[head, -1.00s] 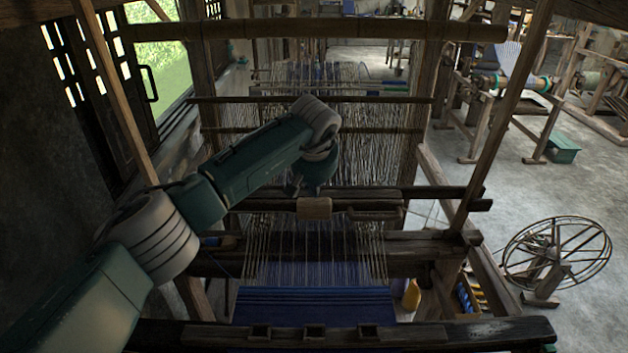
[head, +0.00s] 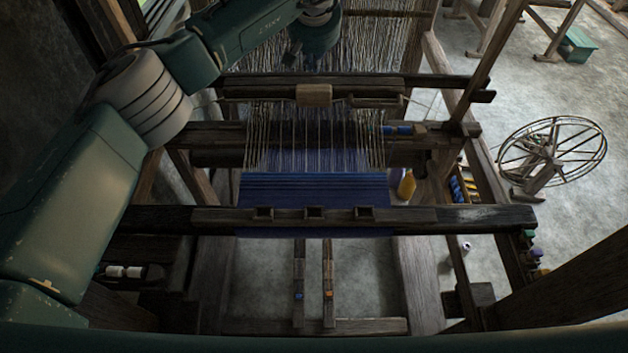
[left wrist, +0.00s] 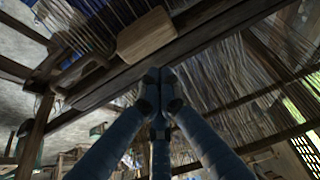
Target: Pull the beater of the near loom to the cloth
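The near loom's beater (head: 365,86) is a dark crosswise beam in the head view, with a pale wooden block (head: 314,95) at its middle. Blue cloth (head: 315,188) lies nearer, with bare warp threads (head: 312,135) between. My left gripper (head: 313,52) is just beyond the beater; its fingertips are hard to see there. In the left wrist view, its fingers (left wrist: 158,78) meet at the tips with nothing visible between them. The pale block (left wrist: 146,35) and beater show beyond the tips; contact cannot be told. My right gripper is not in view.
The cloth beam (head: 450,216) crosses in front of the cloth. A blue shuttle-like piece (head: 398,130) lies at the right end of a crossbeam. A spoked wheel (head: 552,152) stands on the open floor at right. Two treadles (head: 328,285) hang below.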

